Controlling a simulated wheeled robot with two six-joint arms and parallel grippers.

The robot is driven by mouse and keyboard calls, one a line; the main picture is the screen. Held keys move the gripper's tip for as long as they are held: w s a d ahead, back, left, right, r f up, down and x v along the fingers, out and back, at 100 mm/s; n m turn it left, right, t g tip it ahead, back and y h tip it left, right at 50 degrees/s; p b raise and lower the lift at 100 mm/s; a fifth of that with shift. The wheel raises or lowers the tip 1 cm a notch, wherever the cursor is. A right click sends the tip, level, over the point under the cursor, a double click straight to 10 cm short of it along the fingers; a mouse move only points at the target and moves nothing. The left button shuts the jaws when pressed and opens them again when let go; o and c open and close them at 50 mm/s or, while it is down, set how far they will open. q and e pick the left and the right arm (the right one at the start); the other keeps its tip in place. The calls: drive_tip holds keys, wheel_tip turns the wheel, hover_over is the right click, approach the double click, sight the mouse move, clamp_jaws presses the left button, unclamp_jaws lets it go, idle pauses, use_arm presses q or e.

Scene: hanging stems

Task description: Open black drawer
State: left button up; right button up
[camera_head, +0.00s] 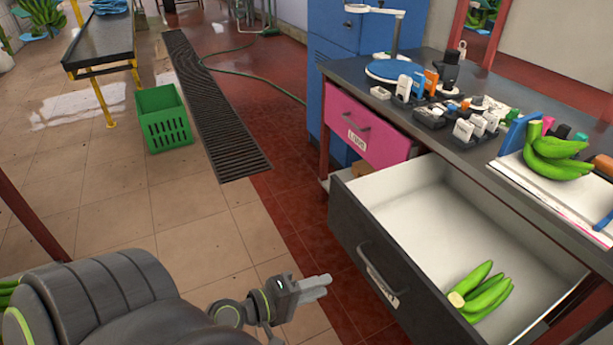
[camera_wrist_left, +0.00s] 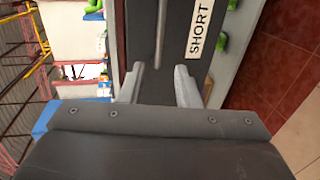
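The black drawer (camera_head: 372,250) is pulled well out of the dark table at the right, so its white inside shows. Its front has a bar handle (camera_head: 376,268) and a white label. A bunch of green bananas (camera_head: 481,292) lies inside. My left gripper (camera_head: 318,285) is left of the drawer front, apart from the handle. In the left wrist view, my left gripper (camera_wrist_left: 157,84) has its fingers spread with nothing held between them. Beyond them is the dark drawer front (camera_wrist_left: 176,50) with its handle (camera_wrist_left: 160,32) and a label reading SHORT (camera_wrist_left: 198,29). My right gripper is not in view.
A pink drawer (camera_head: 365,128) with a handle is beside the black one. The tabletop (camera_head: 462,150) holds a scale, small items and green bananas (camera_head: 556,155). A green crate (camera_head: 163,119) stands on the floor near a drain grate (camera_head: 210,105).

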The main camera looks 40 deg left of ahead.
use_arm(q)
drive_tip(key=shift+v, duration=1.1)
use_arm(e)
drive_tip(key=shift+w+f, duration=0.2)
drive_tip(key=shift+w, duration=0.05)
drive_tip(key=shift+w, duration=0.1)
